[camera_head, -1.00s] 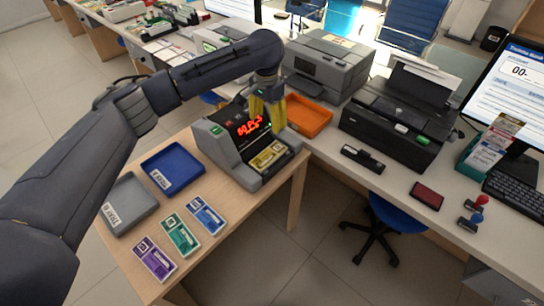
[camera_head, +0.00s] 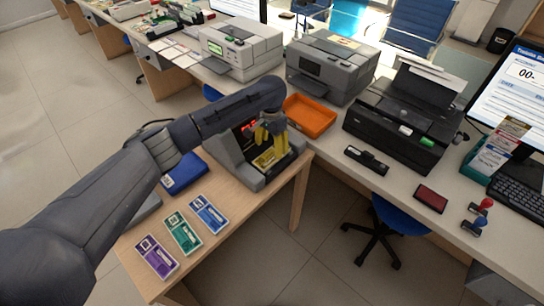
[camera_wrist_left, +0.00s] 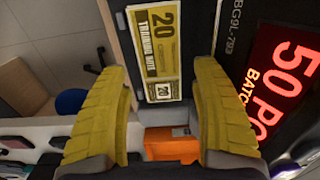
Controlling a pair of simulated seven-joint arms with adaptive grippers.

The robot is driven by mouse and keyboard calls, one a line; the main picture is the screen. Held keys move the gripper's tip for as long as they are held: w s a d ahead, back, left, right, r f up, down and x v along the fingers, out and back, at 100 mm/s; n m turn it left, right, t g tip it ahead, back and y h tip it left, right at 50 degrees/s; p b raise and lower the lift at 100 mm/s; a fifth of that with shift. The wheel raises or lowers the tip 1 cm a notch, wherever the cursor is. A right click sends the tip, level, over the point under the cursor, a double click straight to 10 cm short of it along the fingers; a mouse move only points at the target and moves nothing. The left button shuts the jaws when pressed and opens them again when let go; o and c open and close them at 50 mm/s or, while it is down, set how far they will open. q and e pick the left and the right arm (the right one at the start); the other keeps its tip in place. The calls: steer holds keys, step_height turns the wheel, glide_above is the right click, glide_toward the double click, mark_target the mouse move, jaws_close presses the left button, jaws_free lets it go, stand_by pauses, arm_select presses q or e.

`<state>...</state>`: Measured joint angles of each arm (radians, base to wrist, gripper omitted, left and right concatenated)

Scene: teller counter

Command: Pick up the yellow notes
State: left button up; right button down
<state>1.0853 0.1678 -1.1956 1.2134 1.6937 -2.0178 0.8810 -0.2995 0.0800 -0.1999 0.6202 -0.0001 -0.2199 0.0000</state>
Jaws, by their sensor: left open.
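The yellow notes (camera_head: 270,158) lie in the front tray of the grey counting machine (camera_head: 232,158) on the wooden table. In the left wrist view the notes (camera_wrist_left: 158,55) read "20 TRAINING NOTE" and show between and beyond the fingers. My left gripper (camera_head: 271,132) has yellow fingers and is just above the notes. In the left wrist view my left gripper (camera_wrist_left: 165,115) is open with nothing between its fingers. The machine's red display (camera_wrist_left: 280,80) reads "50 PC" and "BATCH". My right gripper is not in view.
Purple (camera_head: 156,257), green (camera_head: 183,232) and blue (camera_head: 209,213) note bundles lie at the table's front. A blue tray (camera_head: 183,173) is partly behind my arm. An orange tray (camera_head: 310,115) and a black printer (camera_head: 402,120) stand on the counter.

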mark_target(272, 155)
arm_select(q)
steer(key=shift+d+f, duration=0.1)
steer(key=shift+f, duration=2.35)
steer(key=c, duration=1)
steer(key=shift+r, duration=0.1)
steer(key=shift+c, duration=0.2)
